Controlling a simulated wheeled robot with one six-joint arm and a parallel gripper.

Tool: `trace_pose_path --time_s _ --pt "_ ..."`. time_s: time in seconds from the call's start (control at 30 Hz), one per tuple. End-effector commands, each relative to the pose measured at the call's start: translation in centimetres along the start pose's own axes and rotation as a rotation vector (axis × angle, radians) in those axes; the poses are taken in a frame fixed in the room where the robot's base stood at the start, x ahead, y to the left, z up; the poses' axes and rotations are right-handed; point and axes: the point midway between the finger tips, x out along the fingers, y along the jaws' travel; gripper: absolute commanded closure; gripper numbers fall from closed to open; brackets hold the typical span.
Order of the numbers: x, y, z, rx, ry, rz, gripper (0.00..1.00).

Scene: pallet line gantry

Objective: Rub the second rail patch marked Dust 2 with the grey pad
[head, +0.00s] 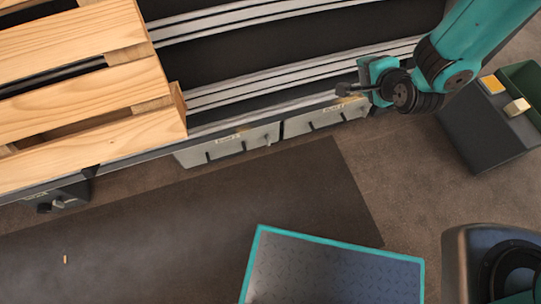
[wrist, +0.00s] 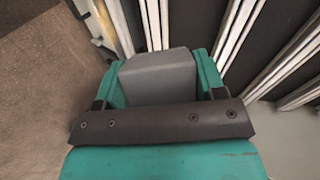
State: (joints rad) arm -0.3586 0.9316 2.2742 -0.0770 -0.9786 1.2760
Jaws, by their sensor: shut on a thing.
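My gripper (wrist: 160,82) is shut on the grey pad (wrist: 158,76), a block between its two teal fingers in the wrist view. In the head view my gripper (head: 362,85) is at the upper right, over the silver rails of the line. The grey pad (head: 346,90) shows there as a small dark piece at its tip. Two pale plates with small labels hang along the near rail edge, a left one (head: 228,145) and a right one (head: 322,118). The labels are too small to read, so I cannot tell which is Dust 2. Whether the pad touches the rail is unclear.
A wooden pallet (head: 90,85) lies on the line at the left. A dark bin (head: 485,130) with a yellow piece and a pale block on it stands at the right. A teal-edged tread plate (head: 335,270) is at the bottom. A dark mat (head: 200,230) lies on open floor.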

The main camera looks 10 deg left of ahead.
Motion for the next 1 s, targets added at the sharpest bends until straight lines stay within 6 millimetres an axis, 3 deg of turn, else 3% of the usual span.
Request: trace_pose_path --time_s 0.03,0.2,0.4,0.5,0.7,1.0 --pt "2.5 2.2 3.2 0.006 -0.045 -0.024 0.55" --pt "6.0 4.9 12.4 0.057 -0.186 -0.099 0.55" --pt "8.2 8.7 22.6 0.109 -0.352 -0.166 0.55" --pt "8.5 10.2 26.4 0.127 -0.417 -0.189 0.55" --pt "8.3 11.7 30.3 0.148 -0.486 -0.209 0.55" --pt "10.2 11.6 30.9 0.157 -0.493 -0.212 0.55"
